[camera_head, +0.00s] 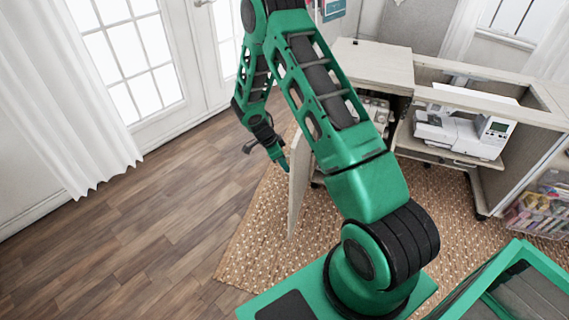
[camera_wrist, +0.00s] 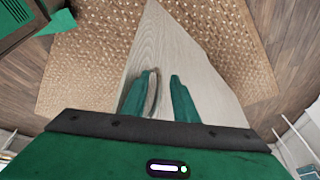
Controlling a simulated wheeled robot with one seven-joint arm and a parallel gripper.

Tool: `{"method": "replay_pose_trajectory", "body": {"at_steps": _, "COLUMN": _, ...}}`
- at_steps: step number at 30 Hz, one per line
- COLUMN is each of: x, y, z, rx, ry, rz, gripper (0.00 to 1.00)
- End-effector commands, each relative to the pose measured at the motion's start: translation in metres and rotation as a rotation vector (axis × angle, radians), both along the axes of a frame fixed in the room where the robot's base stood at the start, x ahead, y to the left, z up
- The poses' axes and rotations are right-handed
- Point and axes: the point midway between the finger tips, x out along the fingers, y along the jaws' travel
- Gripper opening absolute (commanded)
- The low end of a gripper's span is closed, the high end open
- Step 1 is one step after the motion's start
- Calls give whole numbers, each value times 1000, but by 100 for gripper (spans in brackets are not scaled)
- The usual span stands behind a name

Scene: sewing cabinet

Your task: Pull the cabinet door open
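The cabinet door (camera_head: 298,180) is a pale wood panel. In the head view it stands swung out from the cabinet (camera_head: 372,66), its lower part over the woven rug. In the wrist view the door (camera_wrist: 168,42) fills the middle. A curved handle (camera_wrist: 153,92) shows on it, close beside the left finger. My gripper (camera_wrist: 160,98) is at the door, with its two green fingers apart and the handle between them. A gap shows between the handle and the right finger. In the head view my gripper (camera_head: 281,157) is beside the door's left face; my arm hides part of the cabinet.
A white sewing machine (camera_head: 460,134) stands on a shelf in the cabinet at right. A bin of colourful supplies (camera_head: 545,205) is at the far right. Bare wood floor (camera_head: 150,220) lies open at left, before glazed doors (camera_head: 125,50) and a white curtain (camera_head: 60,100).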

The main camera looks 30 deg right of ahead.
Motion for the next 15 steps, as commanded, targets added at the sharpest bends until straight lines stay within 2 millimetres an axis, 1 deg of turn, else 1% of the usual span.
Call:
{"method": "replay_pose_trajectory", "body": {"at_steps": 5, "x": 2, "y": 8, "z": 20, "rx": -1, "ry": -3, "rz": 1, "gripper": 27}}
{"method": "replay_pose_trajectory", "body": {"at_steps": 12, "x": 5, "y": 24, "z": 62, "rx": -2, "ry": -2, "rz": 0, "gripper": 27}}
{"method": "replay_pose_trajectory", "body": {"at_steps": 15, "x": 6, "y": 31, "z": 77, "rx": -1, "ry": -2, "rz": 0, "gripper": 27}}
